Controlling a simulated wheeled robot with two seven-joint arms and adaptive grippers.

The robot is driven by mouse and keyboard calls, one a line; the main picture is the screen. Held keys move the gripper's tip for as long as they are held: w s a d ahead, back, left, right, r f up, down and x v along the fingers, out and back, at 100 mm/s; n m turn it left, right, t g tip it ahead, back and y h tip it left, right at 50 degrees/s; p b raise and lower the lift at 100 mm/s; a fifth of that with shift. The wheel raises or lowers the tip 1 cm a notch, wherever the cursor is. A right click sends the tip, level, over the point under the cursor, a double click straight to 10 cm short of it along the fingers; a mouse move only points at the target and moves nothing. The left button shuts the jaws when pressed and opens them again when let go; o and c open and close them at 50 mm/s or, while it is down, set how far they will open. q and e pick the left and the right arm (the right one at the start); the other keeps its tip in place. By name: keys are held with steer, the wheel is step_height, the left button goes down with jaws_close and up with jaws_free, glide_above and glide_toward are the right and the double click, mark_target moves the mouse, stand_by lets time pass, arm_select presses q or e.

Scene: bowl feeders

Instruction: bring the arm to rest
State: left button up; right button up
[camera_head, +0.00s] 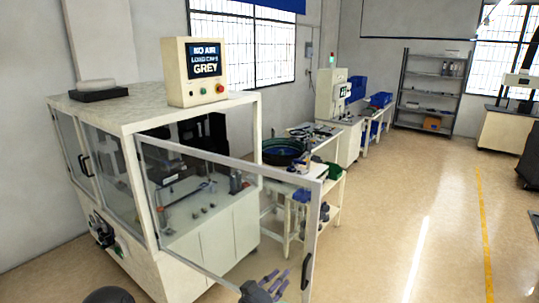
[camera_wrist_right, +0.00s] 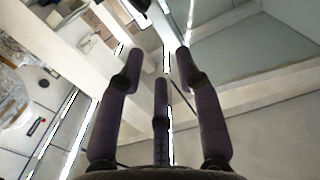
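My right gripper (camera_head: 274,278) shows at the bottom middle of the head view, beside the lower part of the open glazed door (camera_head: 225,205). In the right wrist view its three dark fingers (camera_wrist_right: 158,70) are spread apart with nothing held between them. Whether it touches the door cannot be told. My left gripper does not clearly show in either view. A dark rounded shape at the bottom left edge of the head view is too cropped to make out.
The white machine cabinet (camera_head: 205,240) stands at left, with a screen box (camera_head: 194,72) reading NO AIR on top. Its door swings out toward me. Behind it are a bench with a dark bowl feeder (camera_head: 284,152) and a shelf rack (camera_head: 428,92). Open floor (camera_head: 420,200) lies to the right.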

steer(key=w+d+f+n+y+b, duration=0.1)
steer(key=w+d+f+n+y, duration=0.15)
steer(key=f, duration=0.55)
steer(key=w+d+f+n+y+b, duration=0.1)
steer(key=f+y, duration=0.2)
steer(key=f, duration=0.5)
steer(key=s+d+f+n+g+y+b, duration=0.1)
steer(key=s+f+g+y, duration=0.15)
steer(key=f, duration=0.45)
steer(key=s+d+f+g+y+b, duration=0.1)
steer(key=s+d+f+g, duration=0.1)
steer(key=s+f, duration=0.35)
steer(key=s+f+g+y+b, duration=0.1)
steer(key=s+f+g, duration=0.2)
steer(key=s+f, duration=0.2)
steer(key=s+f+g+y, duration=0.2)
steer(key=s+f, duration=0.3)
steer(key=s, duration=0.6)
steer(key=s+f+g+y+b, duration=0.1)
steer(key=s+f+g, duration=0.3)
steer(key=s, duration=0.4)
steer(key=shift+s+d+f+y+b, duration=0.25)
steer(key=shift+d+f+y+b, duration=0.1)
steer(key=shift+f+y, duration=0.4)
